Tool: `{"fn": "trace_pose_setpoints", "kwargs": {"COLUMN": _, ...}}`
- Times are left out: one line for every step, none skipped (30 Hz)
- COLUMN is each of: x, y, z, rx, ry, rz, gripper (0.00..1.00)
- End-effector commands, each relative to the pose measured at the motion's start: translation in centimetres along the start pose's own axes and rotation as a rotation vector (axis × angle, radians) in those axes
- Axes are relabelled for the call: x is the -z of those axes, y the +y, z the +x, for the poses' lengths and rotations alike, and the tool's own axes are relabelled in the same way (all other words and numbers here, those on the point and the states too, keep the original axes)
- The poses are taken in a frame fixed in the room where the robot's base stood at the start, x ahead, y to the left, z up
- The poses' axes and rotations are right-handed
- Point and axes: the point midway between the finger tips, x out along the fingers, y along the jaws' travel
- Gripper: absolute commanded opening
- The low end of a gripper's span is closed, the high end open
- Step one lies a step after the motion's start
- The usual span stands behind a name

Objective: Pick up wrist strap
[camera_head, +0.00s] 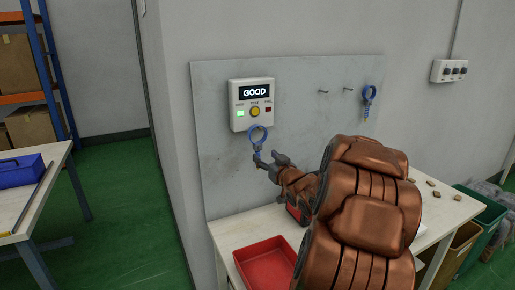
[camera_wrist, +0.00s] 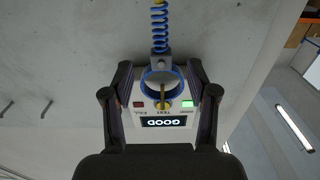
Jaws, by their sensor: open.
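A blue wrist strap (camera_head: 251,138) hangs as a ring just below the white tester box (camera_head: 252,105), whose screen reads GOOD. In the wrist view the strap (camera_wrist: 145,80) shows a grey clasp and a blue coiled cord (camera_wrist: 160,30). My gripper (camera_head: 264,160) is at the strap's lower end, in front of the grey panel. In the wrist view my gripper (camera_wrist: 160,82) is open, with a finger on either side of the ring. I cannot tell whether either finger touches it. A second blue strap (camera_head: 368,95) hangs on a peg at the right.
The grey backboard (camera_head: 300,90) stands behind the strap. A white table (camera_head: 232,236) below holds a red tray (camera_head: 265,268) and several small brown pieces. Bins stand at the right. Another table with a blue box (camera_head: 20,171) is at the left. Green floor between is clear.

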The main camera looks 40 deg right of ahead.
Motion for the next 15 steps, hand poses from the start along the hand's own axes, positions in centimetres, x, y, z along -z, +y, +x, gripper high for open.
{"fn": "trace_pose_setpoints", "kwargs": {"x": 0.1, "y": -0.1, "z": 0.5, "rx": 0.002, "ry": 0.000, "rz": -0.001, "gripper": 0.58}}
{"fn": "trace_pose_setpoints", "kwargs": {"x": 0.1, "y": -0.1, "z": 0.8, "rx": 0.002, "ry": 0.000, "rz": -0.001, "gripper": 0.58}}
{"fn": "trace_pose_setpoints", "kwargs": {"x": 0.1, "y": -0.1, "z": 1.1, "rx": 0.002, "ry": 0.000, "rz": -0.001, "gripper": 0.58}}
{"fn": "trace_pose_setpoints", "kwargs": {"x": 0.1, "y": -0.1, "z": 1.3, "rx": 0.002, "ry": -0.001, "rz": -0.001, "gripper": 0.58}}
{"fn": "trace_pose_setpoints", "kwargs": {"x": 0.1, "y": -0.1, "z": 1.4, "rx": 0.001, "ry": -0.001, "rz": -0.001, "gripper": 0.58}}
{"fn": "trace_pose_setpoints", "kwargs": {"x": 0.1, "y": -0.1, "z": 1.5, "rx": 0.001, "ry": -0.001, "rz": 0.000, "gripper": 0.58}}
{"fn": "trace_pose_setpoints", "kwargs": {"x": 0.2, "y": -0.1, "z": 1.6, "rx": 0.000, "ry": -0.002, "rz": 0.000, "gripper": 0.58}}
{"fn": "trace_pose_setpoints", "kwargs": {"x": 0.2, "y": -0.1, "z": 1.8, "rx": 0.000, "ry": -0.002, "rz": 0.000, "gripper": 0.58}}
{"fn": "trace_pose_setpoints", "kwargs": {"x": 0.3, "y": -0.1, "z": 2.0, "rx": 0.000, "ry": -0.003, "rz": 0.000, "gripper": 0.58}}
{"fn": "trace_pose_setpoints", "kwargs": {"x": 0.3, "y": -0.2, "z": 2.3, "rx": 0.001, "ry": -0.003, "rz": 0.000, "gripper": 0.58}}
{"fn": "trace_pose_setpoints", "kwargs": {"x": 0.4, "y": -0.2, "z": 2.6, "rx": 0.002, "ry": -0.004, "rz": 0.000, "gripper": 0.58}}
{"fn": "trace_pose_setpoints", "kwargs": {"x": 0.5, "y": -0.3, "z": 3.1, "rx": 0.003, "ry": -0.005, "rz": 0.000, "gripper": 0.58}}
{"fn": "trace_pose_setpoints", "kwargs": {"x": 0.6, "y": -0.2, "z": 3.5, "rx": 0.002, "ry": -0.005, "rz": 0.000, "gripper": 0.58}}
{"fn": "trace_pose_setpoints", "kwargs": {"x": 0.7, "y": -0.2, "z": 3.9, "rx": 0.001, "ry": -0.005, "rz": 0.000, "gripper": 0.58}}
{"fn": "trace_pose_setpoints", "kwargs": {"x": 0.9, "y": -0.2, "z": 4.4, "rx": 0.001, "ry": -0.005, "rz": 0.000, "gripper": 0.58}}
